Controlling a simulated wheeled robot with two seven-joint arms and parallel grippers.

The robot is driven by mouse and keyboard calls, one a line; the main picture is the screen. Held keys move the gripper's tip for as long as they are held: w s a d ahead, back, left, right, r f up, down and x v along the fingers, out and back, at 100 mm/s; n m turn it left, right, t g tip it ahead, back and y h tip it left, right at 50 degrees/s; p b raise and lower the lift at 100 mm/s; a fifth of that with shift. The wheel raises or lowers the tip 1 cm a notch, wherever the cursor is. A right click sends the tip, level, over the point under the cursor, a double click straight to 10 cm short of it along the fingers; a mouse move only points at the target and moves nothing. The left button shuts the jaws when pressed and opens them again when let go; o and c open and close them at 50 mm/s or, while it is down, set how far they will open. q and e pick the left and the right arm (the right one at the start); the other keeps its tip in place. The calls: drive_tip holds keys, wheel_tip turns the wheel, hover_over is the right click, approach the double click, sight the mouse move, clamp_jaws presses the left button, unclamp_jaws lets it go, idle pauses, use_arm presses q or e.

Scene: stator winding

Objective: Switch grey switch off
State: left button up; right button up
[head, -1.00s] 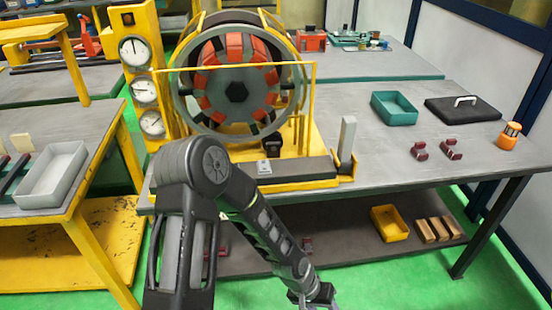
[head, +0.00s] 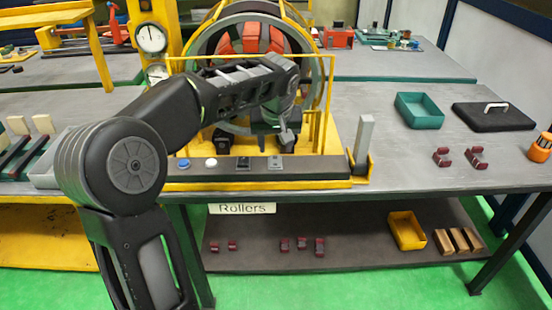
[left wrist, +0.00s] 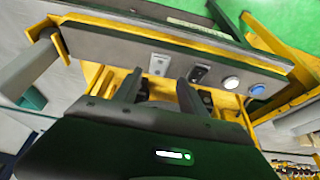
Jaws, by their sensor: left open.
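The grey switch (head: 275,163) sits at the right end of the row of controls on the dark panel (head: 315,167) in front of the winding machine. It also shows in the left wrist view (left wrist: 158,65). Beside it is a black switch (head: 243,163), also in the left wrist view (left wrist: 199,73). My left gripper (head: 284,136) is open and empty, just behind and above the panel in the head view. In the left wrist view its fingers (left wrist: 158,92) are spread, with the grey switch beyond the gap between them. The switch's lever position is too small to tell. My right gripper is out of view.
A white button (head: 211,163) and a blue button (head: 183,164) are left of the switches. A grey upright post (head: 362,138) stands at the panel's right end. Yellow frame bars (head: 328,100) surround the stator. The table right of the post is partly clear.

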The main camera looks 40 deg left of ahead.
sight(276, 163)
use_arm(q)
drive_tip(key=p+x, duration=0.1)
drive_tip(key=x, duration=0.6)
drive_tip(key=shift+w+f, duration=0.1)
drive_tip(key=shift+f, duration=0.2)
clamp_jaws()
idle(0.4)
